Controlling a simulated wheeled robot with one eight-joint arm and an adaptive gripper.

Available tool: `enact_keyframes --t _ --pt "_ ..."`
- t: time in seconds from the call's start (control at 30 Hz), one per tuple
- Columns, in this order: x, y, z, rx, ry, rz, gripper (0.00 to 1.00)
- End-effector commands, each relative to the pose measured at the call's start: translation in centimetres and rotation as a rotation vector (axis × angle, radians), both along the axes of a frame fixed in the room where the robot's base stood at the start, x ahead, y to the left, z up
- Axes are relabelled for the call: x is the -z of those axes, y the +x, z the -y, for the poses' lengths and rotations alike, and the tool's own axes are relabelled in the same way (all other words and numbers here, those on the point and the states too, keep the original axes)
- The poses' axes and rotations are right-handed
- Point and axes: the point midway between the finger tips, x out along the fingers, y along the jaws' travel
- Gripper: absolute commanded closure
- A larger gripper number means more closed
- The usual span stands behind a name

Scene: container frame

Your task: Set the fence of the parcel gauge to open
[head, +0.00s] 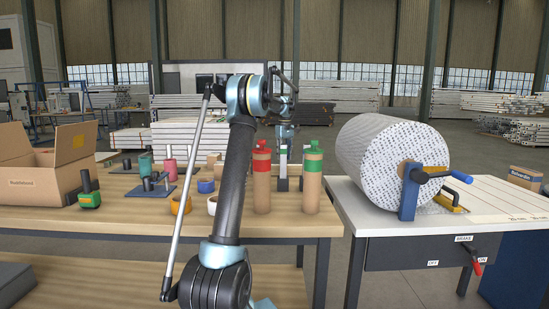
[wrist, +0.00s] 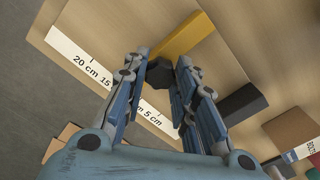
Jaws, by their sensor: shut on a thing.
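In the wrist view, the parcel gauge is a wooden board (wrist: 112,22) with a white scale strip (wrist: 82,58) marked in centimetres, with 20 and 15 to the left and 5 to the lower right. A yellow bar (wrist: 187,36) lies across the board beyond my fingertips. A dark knob (wrist: 160,76) sits between the fingertips of my gripper (wrist: 161,68), which is shut on it. The knob is beside the yellow bar's near end; whether they join is hidden. In the head view, my arm and the bottles hide most of the gauge.
In the head view, red-topped (head: 262,180) and green-topped (head: 312,180) bottles stand at the bench front. A large roll (head: 385,155) stands right. A dark block (wrist: 240,104) is near my fingers.

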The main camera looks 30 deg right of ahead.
Motion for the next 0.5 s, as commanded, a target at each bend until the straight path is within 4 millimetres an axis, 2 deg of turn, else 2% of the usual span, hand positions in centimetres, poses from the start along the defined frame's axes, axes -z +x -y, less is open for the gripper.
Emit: enact_keyframes --t 0.03,0.2,0.33,0.5 --pt "0.0 -0.8 1.3 0.005 -0.001 0.000 1.00" --pt "0.0 -2.9 4.7 0.005 -0.001 0.000 1.00" --pt "0.0 -4.1 6.8 0.004 -0.001 0.000 1.00" --pt "-0.1 -5.0 8.3 0.003 -0.001 0.001 1.00"
